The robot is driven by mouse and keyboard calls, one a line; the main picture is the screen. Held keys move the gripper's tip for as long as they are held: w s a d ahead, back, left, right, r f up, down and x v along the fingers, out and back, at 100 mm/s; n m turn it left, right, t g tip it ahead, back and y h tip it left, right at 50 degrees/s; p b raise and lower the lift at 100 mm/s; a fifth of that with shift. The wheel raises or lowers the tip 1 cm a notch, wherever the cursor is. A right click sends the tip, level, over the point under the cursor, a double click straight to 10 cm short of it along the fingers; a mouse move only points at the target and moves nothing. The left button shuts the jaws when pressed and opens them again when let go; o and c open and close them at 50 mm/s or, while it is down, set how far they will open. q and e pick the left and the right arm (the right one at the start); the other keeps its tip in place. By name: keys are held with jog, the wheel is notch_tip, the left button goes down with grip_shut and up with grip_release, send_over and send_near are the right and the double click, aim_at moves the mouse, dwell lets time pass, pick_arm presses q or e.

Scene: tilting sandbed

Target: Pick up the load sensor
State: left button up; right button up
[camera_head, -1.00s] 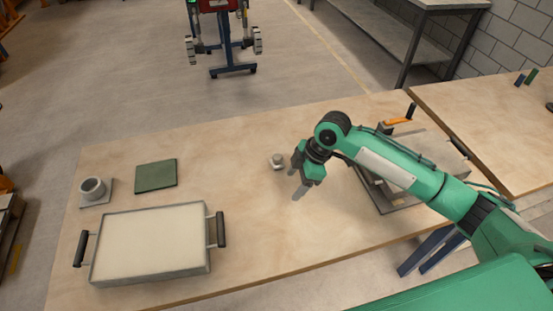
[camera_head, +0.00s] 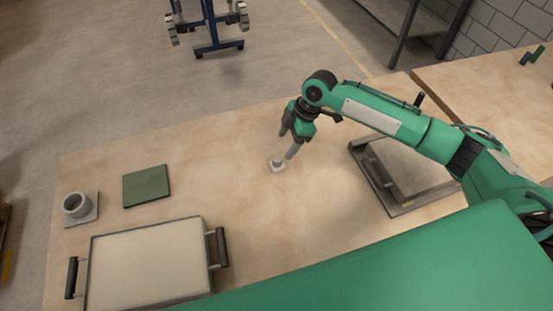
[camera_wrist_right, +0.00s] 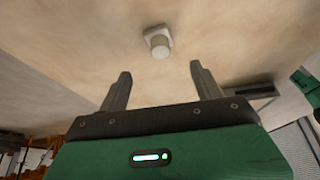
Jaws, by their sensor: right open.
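The load sensor, a small whitish block with a short round stub (camera_head: 277,163), stands on the wooden table. It also shows in the right wrist view (camera_wrist_right: 158,42), beyond and roughly midway between the fingertips. My right gripper (camera_head: 287,146) is open and empty, close to the sensor at its upper right in the head view. The wrist view shows both its fingers (camera_wrist_right: 160,70) spread wide, with the sensor clear of them. The exact gap and height above the table are hard to tell. My left gripper is not in view.
A shallow pale tray with black handles (camera_head: 92,244) lies at the left front. A green pad (camera_head: 146,186) and a grey ring on a square plate (camera_head: 77,206) lie behind it. A grey metal frame (camera_head: 405,208) lies under my right arm. Bare table surrounds the sensor.

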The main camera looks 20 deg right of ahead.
aim_at(278, 159)
jog(key=x, duration=0.3)
jog(key=shift+w+a+f, duration=0.1)
jog(key=shift+f, duration=0.2)
jog(key=shift+f+p, duration=0.2)
jog(key=shift+p, duration=0.1)
jog(key=p+x, duration=0.1)
jog(key=x, duration=0.3)
jog(key=shift+s+f+p, duration=0.2)
jog(key=shift+p, duration=0.15)
jog(key=shift+a+f, duration=0.15)
jog(key=shift+f, duration=0.15)
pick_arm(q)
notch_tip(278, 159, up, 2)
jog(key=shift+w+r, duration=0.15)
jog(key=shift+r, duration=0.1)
pick_arm(e)
jog(key=shift+c, duration=0.4)
jog(key=c, duration=1.1)
